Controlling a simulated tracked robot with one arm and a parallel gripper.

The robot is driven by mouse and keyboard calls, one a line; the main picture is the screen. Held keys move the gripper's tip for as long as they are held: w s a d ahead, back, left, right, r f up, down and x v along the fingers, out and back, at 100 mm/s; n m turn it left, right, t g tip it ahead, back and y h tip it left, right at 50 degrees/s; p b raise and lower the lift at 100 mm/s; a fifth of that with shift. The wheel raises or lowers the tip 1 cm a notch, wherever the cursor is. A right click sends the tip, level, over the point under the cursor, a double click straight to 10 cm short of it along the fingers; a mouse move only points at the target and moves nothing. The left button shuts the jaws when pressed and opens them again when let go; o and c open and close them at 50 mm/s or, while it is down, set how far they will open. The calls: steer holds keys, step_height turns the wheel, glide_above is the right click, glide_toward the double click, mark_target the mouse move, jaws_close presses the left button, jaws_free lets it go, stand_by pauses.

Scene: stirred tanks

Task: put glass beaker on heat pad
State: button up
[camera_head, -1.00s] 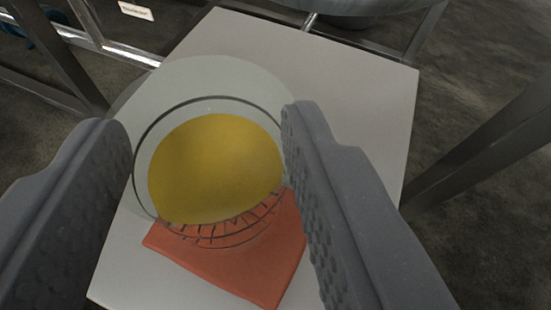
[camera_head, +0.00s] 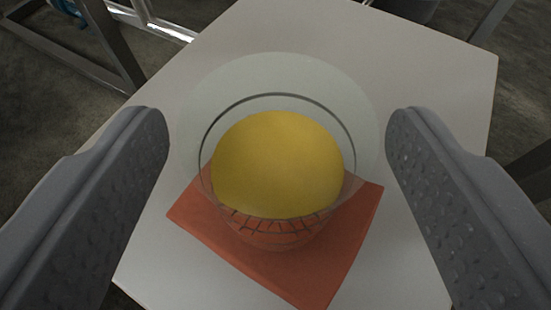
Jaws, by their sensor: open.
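The glass beaker (camera_head: 277,215), clear with yellow contents and dark graduation marks, shows in the head camera view. It stands on or over the orange-red heat pad (camera_head: 285,275); the pad shows around its lower part and through the glass. My gripper (camera_head: 277,135) is open, with one grey finger on each side of the beaker. There is a clear gap between each finger and the glass. The underside of the beaker is hidden, so its exact contact with the pad cannot be seen.
The pad lies on a white tabletop (camera_head: 425,75), with bare room behind and to the right. Metal frame bars (camera_head: 115,45) stand at the upper left. Dark floor surrounds the table. A rounded dark object (camera_head: 408,8) is cut off at the top.

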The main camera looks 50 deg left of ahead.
steer(key=p+v, duration=0.2)
steer(key=v, duration=1)
steer(key=shift+p, duration=0.35)
steer(key=w+d+r+m+t+h, duration=0.1)
steer(key=w+d+r+t+h, duration=0.2)
steer(key=r, duration=0.9)
steer(key=w+d+r+m+t+h, duration=0.1)
steer(key=w+d+r+h, duration=0.3)
steer(key=r, duration=0.8)
steer(key=w+d+r+m+t+h, duration=0.1)
steer(key=w+d+r, duration=0.4)
steer(key=r, duration=0.6)
steer(key=s+d+r+m+h, duration=0.1)
steer(key=s+r, duration=0.2)
steer(key=r, duration=0.4)
steer(key=s+r+m+t+h, duration=0.15)
steer(key=s+r, duration=0.25)
steer(key=r, duration=0.4)
steer(key=s+d+r+m+h, duration=0.1)
steer(key=s+r+m, duration=0.15)
steer(key=r, duration=0.45)
steer(key=s+a+r+y, duration=0.1)
steer(key=s+a+r, duration=0.1)
steer(key=s+r, duration=0.4)
steer(key=s+a+r+m+y, duration=0.1)
steer(key=s+a+r, duration=0.1)
steer(key=s+r, duration=0.5)
steer(key=s, duration=0.4)
steer(key=shift+s, duration=0.2)
